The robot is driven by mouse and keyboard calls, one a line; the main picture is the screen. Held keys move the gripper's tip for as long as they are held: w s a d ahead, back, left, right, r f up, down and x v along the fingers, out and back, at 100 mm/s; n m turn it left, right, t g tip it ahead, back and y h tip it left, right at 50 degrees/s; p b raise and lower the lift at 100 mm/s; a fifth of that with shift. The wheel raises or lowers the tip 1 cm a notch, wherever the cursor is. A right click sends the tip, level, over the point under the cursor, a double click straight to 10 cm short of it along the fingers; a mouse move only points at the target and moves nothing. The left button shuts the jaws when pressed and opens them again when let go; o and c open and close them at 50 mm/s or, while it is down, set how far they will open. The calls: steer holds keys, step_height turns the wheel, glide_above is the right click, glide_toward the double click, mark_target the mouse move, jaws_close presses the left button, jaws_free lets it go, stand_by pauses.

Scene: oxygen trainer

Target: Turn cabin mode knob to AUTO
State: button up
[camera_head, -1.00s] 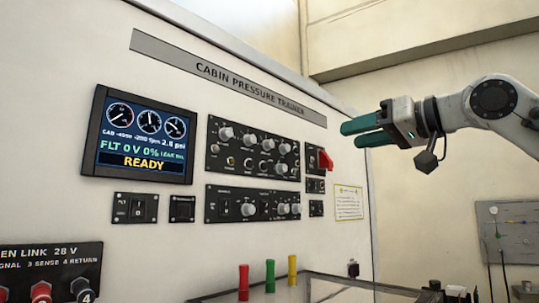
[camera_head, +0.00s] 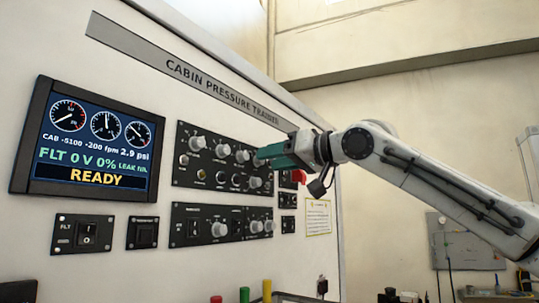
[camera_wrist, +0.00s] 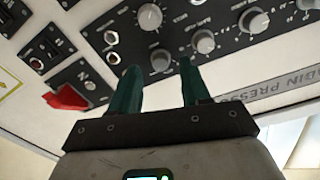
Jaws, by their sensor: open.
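The cabin pressure trainer's upper black knob panel (camera_head: 205,170) carries several grey knobs; I cannot read their labels, so I cannot tell which is the cabin mode knob. My gripper (camera_head: 260,157), with green fingers, is at the right part of this panel and hides some of it. In the wrist view my gripper (camera_wrist: 160,67) is open and empty. A grey knob (camera_wrist: 160,60) shows between the fingertips there; I cannot tell if they touch it. Other knobs stand close around it.
A red switch guard (camera_head: 299,176) sits just right of the panel, also in the wrist view (camera_wrist: 66,97). A lower knob panel (camera_head: 205,229) is below. The display (camera_head: 92,142) reads READY. Coloured posts (camera_head: 267,290) stand at the bottom.

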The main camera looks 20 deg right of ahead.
steer(key=shift+x, duration=0.85)
jaws_close()
